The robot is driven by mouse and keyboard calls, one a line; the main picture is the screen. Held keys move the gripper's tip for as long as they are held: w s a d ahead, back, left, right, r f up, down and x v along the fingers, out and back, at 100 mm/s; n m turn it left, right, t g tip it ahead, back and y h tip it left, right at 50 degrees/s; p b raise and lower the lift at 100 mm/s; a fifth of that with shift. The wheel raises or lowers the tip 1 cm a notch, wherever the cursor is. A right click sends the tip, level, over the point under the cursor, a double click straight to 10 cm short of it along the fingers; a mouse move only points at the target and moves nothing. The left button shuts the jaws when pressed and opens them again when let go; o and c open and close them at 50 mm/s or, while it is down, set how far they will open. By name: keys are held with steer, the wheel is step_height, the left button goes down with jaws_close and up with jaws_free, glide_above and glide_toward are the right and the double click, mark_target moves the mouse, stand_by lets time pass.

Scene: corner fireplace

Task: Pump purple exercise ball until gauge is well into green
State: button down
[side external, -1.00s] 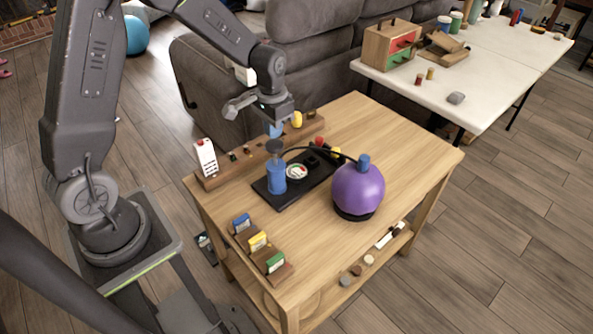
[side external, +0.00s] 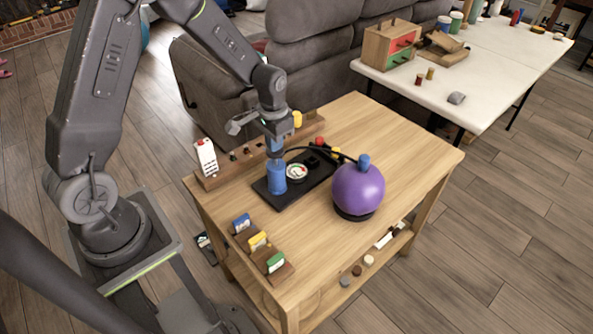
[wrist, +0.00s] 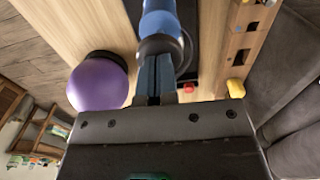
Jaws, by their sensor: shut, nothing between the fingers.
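The purple ball (side external: 358,190) sits on a dark ring on the wooden table, with a blue cap on top and a black hose running to the pump board. The blue pump (side external: 277,180) stands upright on the black board (side external: 313,184). The round gauge (side external: 297,172) is beside the pump; its needle is too small to read. My gripper (side external: 275,151) is shut, with nothing between its fingers, and is directly over the pump's dark handle, at or very near its top. In the wrist view, the shut fingers (wrist: 155,78) meet the dark handle (wrist: 160,44), and the ball (wrist: 98,84) is at left.
A wooden rack (side external: 222,172) with a white box (side external: 206,156) runs along the table's back left edge. Small coloured cards (side external: 257,241) stand at the front left. Red and yellow knobs are behind the board. The table's right part is clear.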

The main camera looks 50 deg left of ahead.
steer(key=shift+f, duration=1.55)
steer(key=shift+r, duration=3.7)
steer(key=shift+f, duration=0.1)
steer(key=shift+r, duration=2.6)
